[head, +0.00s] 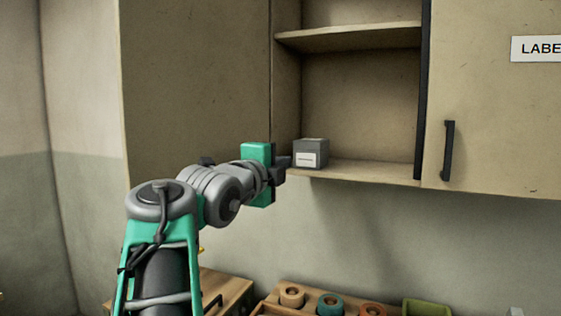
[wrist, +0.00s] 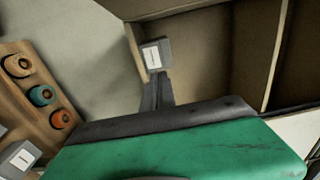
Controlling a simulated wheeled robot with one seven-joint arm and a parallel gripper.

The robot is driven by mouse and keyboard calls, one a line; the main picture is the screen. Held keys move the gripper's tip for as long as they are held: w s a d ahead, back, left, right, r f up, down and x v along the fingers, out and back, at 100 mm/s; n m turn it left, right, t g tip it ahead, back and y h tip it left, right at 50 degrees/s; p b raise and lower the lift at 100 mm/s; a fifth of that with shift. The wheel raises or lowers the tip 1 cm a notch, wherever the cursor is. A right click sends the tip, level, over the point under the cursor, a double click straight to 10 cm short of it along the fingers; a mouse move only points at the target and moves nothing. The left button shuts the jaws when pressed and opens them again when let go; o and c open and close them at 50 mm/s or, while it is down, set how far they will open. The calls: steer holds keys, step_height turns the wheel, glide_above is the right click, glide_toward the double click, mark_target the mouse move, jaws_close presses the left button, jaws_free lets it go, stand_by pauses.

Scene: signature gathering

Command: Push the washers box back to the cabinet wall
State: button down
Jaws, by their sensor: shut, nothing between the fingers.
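The washers box, a small grey box (head: 310,153) with a white label, sits at the front left of the open cabinet's lower shelf (head: 370,171). Bare shelf and the cabinet back wall (head: 360,110) show behind and to the right of it. My gripper (head: 287,161) is shut and empty, just left of the box in the head view. In the wrist view the box (wrist: 156,55) is right beyond the tips of my shut fingers (wrist: 158,80). I cannot tell whether the fingertips touch it. The label's writing is too small to read.
An upper shelf (head: 350,37) lies above the box. A closed cabinet door with a black handle (head: 448,151) is on the right. Below, a wooden rack (head: 320,295) holds several tape rolls, with a green bin (head: 427,308) beside it.

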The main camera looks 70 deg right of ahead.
mark_target(305, 154)
steer(key=d+p, duration=0.1)
steer(key=d, duration=0.3)
steer(key=d+p, duration=0.2)
steer(key=d, duration=0.2)
steer(key=d+p, duration=0.1)
steer(key=d, duration=0.3)
steer(key=shift+s+d+p, duration=0.35)
steer(key=shift+s+p, duration=0.05)
steer(key=shift+d+f, duration=0.1)
steer(key=shift+d, duration=0.1)
